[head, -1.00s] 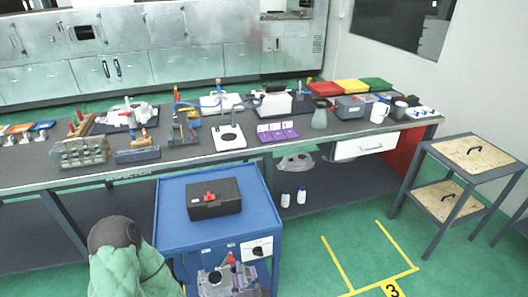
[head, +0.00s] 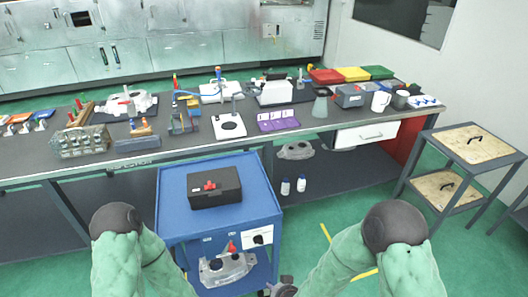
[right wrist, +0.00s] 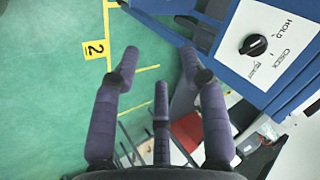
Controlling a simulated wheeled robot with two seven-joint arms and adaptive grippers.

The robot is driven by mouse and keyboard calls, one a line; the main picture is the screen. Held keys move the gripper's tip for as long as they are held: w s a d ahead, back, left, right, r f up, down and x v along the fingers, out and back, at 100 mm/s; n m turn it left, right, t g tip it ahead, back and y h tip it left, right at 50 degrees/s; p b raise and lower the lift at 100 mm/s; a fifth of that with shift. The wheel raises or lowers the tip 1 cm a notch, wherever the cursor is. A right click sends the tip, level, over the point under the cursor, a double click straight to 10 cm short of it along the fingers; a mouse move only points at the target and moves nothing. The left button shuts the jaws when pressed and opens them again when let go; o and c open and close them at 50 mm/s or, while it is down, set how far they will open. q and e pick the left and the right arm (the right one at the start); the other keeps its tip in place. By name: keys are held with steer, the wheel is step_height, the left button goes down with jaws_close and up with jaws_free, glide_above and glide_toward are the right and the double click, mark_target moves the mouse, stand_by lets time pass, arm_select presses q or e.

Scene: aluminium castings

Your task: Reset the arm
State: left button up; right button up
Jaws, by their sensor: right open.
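My right arm (head: 335,262) comes in from the lower right of the head view, elbow raised. Its gripper (head: 280,287) is partly cut off at the bottom edge, beside the blue cart. In the right wrist view the right gripper (right wrist: 160,65) has its dark fingers spread apart, with nothing between them and green floor behind. My left arm (head: 120,250) shows at the lower left; its gripper is out of view.
The blue cart (head: 175,222) bears a black box with a red handle (head: 214,188). An aluminium casting (head: 226,270) sits lower on it. The cart's dial panel (right wrist: 262,48) is close to the right gripper. A long workbench (head: 230,147) stands behind.

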steer(key=s+d+f+n+g+y, duration=0.1)
steer(key=s+d+f+n+g, duration=0.2)
steer(key=s+f, duration=0.6)
steer(key=s+d+g, duration=0.2)
steer(key=s+g, duration=0.1)
steer(key=shift+d+f+n+p, duration=0.25)
steer(key=shift+d+n+p, duration=0.05)
steer(key=shift+d+p, duration=0.05)
steer(key=shift+w, duration=0.1)
